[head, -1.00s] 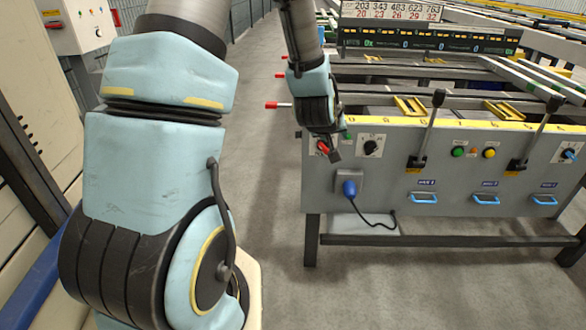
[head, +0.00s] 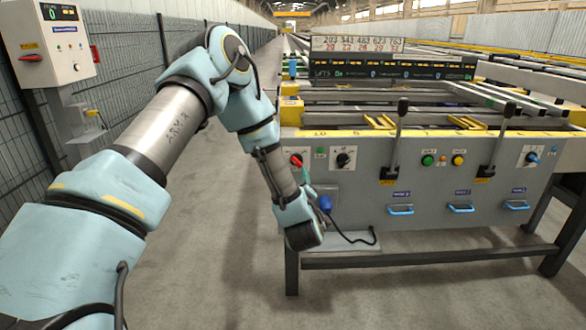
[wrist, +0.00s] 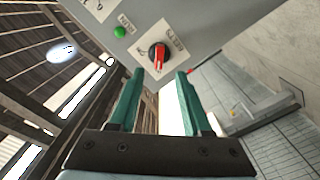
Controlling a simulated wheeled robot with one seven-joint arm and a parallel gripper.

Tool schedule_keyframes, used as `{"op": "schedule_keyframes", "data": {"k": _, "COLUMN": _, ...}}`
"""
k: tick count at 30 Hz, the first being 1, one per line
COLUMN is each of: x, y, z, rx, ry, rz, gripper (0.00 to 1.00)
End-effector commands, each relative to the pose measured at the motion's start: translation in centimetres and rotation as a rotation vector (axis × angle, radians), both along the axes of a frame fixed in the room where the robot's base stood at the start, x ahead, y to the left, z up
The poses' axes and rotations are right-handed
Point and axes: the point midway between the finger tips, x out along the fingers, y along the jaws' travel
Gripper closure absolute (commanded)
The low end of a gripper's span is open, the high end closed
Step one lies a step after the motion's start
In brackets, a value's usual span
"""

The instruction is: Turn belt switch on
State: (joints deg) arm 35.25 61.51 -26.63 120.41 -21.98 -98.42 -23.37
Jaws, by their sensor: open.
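The belt switch (wrist: 158,55) is a red-handled rotary knob on a white plate lettered BELTS, on the grey panel in the wrist view. In the head view it shows at the panel's left end (head: 296,160). Its handle looks roughly upright in the wrist view; I cannot read which position it marks. My gripper (wrist: 160,72) has two green fingers, open and empty. They point at the knob, with the tips to either side just below it in the picture. I cannot tell whether they touch it. In the head view my wrist hangs low before the panel's left end.
A green lamp (wrist: 119,31) sits beside the switch. A black knob (head: 343,158), two levers (head: 396,140) and blue handles (head: 401,210) are further right on the panel. A blue plug (head: 325,203) with a cable is below.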

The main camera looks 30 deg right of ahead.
Motion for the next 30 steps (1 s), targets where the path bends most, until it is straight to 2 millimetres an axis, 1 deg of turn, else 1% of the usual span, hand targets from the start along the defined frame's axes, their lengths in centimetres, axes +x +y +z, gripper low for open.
{"op": "schedule_keyframes", "data": {"k": 1, "x": 1.0, "y": -0.4, "z": 0.1, "rx": -0.002, "ry": -0.001, "rz": 0.004, "gripper": 0.51}}
{"op": "schedule_keyframes", "data": {"k": 3, "x": 2.2, "y": -1.0, "z": 0.2, "rx": -0.002, "ry": -0.002, "rz": 0.001, "gripper": 0.51}}
{"op": "schedule_keyframes", "data": {"k": 7, "x": 4.3, "y": -1.9, "z": 0.1, "rx": 0.001, "ry": -0.001, "rz": 0.002, "gripper": 0.51}}
{"op": "schedule_keyframes", "data": {"k": 10, "x": 5.4, "y": -2.4, "z": 0.0, "rx": 0.001, "ry": -0.001, "rz": 0.001, "gripper": 0.51}}
{"op": "schedule_keyframes", "data": {"k": 15, "x": 6.4, "y": -2.9, "z": 0.0, "rx": 0.001, "ry": 0.000, "rz": -0.001, "gripper": 0.51}}
{"op": "schedule_keyframes", "data": {"k": 24, "x": 6.6, "y": -3.0, "z": 0.0, "rx": 0.002, "ry": 0.000, "rz": -0.001, "gripper": 0.51}}
{"op": "schedule_keyframes", "data": {"k": 30, "x": 6.5, "y": -3.0, "z": 0.0, "rx": 0.002, "ry": 0.000, "rz": -0.001, "gripper": 0.74}}
